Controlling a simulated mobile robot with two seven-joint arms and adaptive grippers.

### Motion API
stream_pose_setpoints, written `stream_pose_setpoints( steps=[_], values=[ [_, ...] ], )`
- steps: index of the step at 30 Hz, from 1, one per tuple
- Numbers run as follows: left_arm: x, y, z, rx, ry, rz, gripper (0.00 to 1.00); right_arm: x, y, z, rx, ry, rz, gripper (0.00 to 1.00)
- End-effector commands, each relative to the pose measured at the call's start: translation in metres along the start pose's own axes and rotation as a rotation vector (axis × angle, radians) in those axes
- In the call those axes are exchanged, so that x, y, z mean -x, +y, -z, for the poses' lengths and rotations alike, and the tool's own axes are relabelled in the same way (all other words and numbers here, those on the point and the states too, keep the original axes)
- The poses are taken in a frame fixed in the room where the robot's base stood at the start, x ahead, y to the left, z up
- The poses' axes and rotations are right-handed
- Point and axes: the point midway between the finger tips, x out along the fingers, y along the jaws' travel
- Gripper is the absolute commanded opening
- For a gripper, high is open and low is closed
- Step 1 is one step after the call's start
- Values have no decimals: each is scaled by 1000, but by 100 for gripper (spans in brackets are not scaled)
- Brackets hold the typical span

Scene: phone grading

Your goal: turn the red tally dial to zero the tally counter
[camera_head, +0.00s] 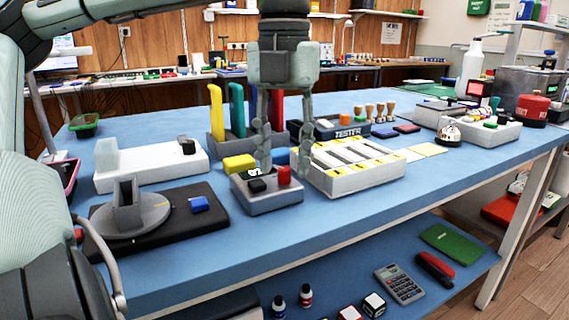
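The tally counter is a small grey box (268,203) near the front middle of the blue table. The red tally dial (284,176) stands upright on its top, right of a black knob (257,186). A small black-and-white display (256,173) shows behind the knob, partly hidden; I cannot read it. My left gripper (286,170) points down over the box with its two fingers apart. In the picture the red dial lies between the fingertips, and I see no finger touching it. The fingertips seem slightly behind the dial, though depth is hard to tell. My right gripper is not in view.
A yellow block (239,163) and a grey holder (219,150) with coloured upright pieces are behind. A black mat (160,238) with a grey stand (127,215) lies left. The front table strip is clear.

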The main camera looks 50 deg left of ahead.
Motion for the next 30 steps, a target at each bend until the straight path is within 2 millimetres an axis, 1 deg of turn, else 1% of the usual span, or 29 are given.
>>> stream_pose_setpoints(
  steps=[1,3,11,14,19,21,30],
  values=[
    [-5,0,0,-1,1,0,37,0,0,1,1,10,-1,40],
    [-8,0,0,0,0,1,37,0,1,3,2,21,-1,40],
    [-9,0,0,0,-1,1,37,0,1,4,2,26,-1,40],
    [-9,0,0,0,-1,1,27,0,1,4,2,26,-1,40],
    [-9,0,0,0,-1,1,6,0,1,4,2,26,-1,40],
    [-9,0,0,0,-1,1,0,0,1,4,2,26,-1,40],
    [-8,0,0,-15,-1,0,0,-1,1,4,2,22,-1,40]
  ],
)
